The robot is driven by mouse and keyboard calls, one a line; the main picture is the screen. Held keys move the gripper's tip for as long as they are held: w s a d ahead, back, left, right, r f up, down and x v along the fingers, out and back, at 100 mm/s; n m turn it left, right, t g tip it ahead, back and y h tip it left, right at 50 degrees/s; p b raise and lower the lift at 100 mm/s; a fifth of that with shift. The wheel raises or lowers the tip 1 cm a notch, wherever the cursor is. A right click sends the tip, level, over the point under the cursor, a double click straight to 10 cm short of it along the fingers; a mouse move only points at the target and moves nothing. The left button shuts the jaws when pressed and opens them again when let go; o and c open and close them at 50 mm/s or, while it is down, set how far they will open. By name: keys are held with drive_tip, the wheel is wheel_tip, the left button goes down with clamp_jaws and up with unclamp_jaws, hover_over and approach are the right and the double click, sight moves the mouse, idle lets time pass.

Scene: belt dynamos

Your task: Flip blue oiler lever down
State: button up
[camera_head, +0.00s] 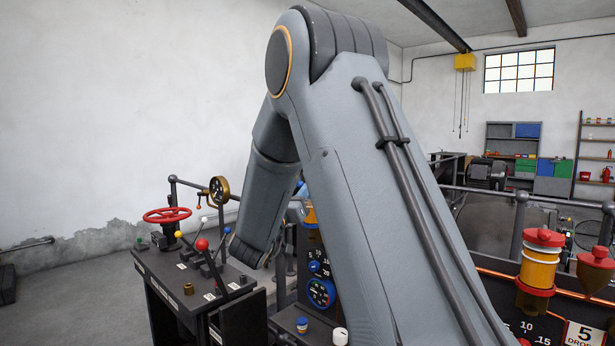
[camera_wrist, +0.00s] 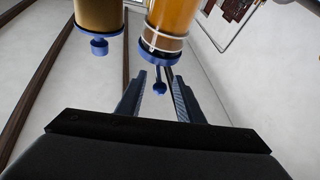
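In the wrist view, an amber oiler with a blue collar (camera_wrist: 160,52) is at top centre, with a pale band around its glass. A short blue lever with a round knob (camera_wrist: 160,88) sticks out from the collar. My gripper (camera_wrist: 160,76) is open, one finger on each side of the lever. I see gaps between the knob and both fingers; how deep the lever sits between them is hard to tell. A second amber oiler with a blue collar and knob (camera_wrist: 99,45) is to the left. In the head view my arm hides the gripper and most of the blue oilers.
In the head view, a dark console (camera_head: 185,285) with a red handwheel (camera_head: 167,215) and several ball-topped levers stands at left. A blue-rimmed dial (camera_head: 321,292) shows beside my arm. An amber oiler with red caps (camera_head: 541,262) is at right, before a dark railing (camera_head: 517,225).

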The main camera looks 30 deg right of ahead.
drive_tip(key=shift+p+x, duration=0.4)
drive_tip(key=shift+x, duration=1.35)
clamp_jaws()
drive_tip(key=b, duration=0.1)
drive_tip(key=t+h+b, duration=0.1)
drive_tip(key=b, duration=0.1)
drive_tip(key=shift+a+f+n, duration=0.1)
drive_tip(key=shift+f+n, duration=0.2)
drive_tip(key=shift+n, duration=0.1)
drive_tip(key=b, duration=0.1)
drive_tip(key=t+h+b, duration=0.1)
drive_tip(key=b, duration=0.1)
drive_tip(key=shift+s+a+n+t, duration=0.2)
drive_tip(key=shift+n+t, duration=0.1)
drive_tip(key=shift+n, duration=0.1)
drive_tip(key=shift+r, duration=0.1)
